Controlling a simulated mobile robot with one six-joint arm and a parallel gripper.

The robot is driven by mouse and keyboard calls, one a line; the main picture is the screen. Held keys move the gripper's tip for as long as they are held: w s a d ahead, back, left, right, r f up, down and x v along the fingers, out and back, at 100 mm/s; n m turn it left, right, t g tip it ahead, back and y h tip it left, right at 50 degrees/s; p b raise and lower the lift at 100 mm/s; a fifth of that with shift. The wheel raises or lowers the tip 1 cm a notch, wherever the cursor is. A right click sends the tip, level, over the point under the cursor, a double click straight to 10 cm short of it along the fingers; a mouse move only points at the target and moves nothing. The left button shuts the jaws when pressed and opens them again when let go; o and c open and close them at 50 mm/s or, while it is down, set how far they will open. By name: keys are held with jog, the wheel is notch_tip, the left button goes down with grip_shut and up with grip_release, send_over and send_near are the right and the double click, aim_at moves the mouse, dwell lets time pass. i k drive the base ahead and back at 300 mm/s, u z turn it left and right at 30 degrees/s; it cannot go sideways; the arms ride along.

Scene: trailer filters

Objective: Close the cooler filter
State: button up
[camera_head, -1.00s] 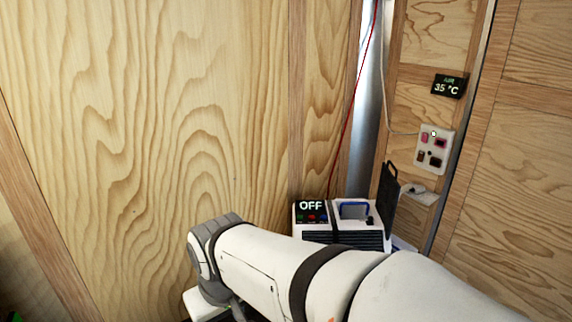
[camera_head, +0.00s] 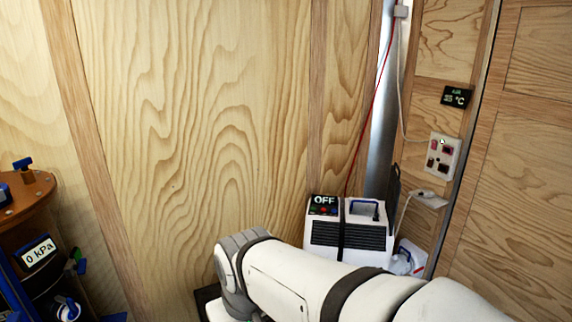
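The cooler (camera_head: 322,234) is a white box with dark slatted vents, a blue handle and a display reading "OFF". It stands in the corner at the right of centre. A thin dark panel (camera_head: 394,188) stands upright at its right rear side, seen nearly edge-on. It looks like the filter or its cover, but I cannot tell for sure. My arm crosses the lower right in front of the cooler and hides its lower part. My gripper is out of view, below the wrist at the bottom edge.
A round brown-topped stand (camera_head: 22,205) with a "0 kPa" gauge (camera_head: 38,252) is at the left. A socket panel (camera_head: 443,157) and a temperature display (camera_head: 456,97) are on the right wall. A white bag-like object (camera_head: 408,257) lies right of the cooler.

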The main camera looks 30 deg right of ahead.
aim_at(394, 185)
jog(key=u, duration=0.25)
jog(key=i, duration=0.8)
jog(key=z, duration=3.85)
jog(key=i, duration=1.35)
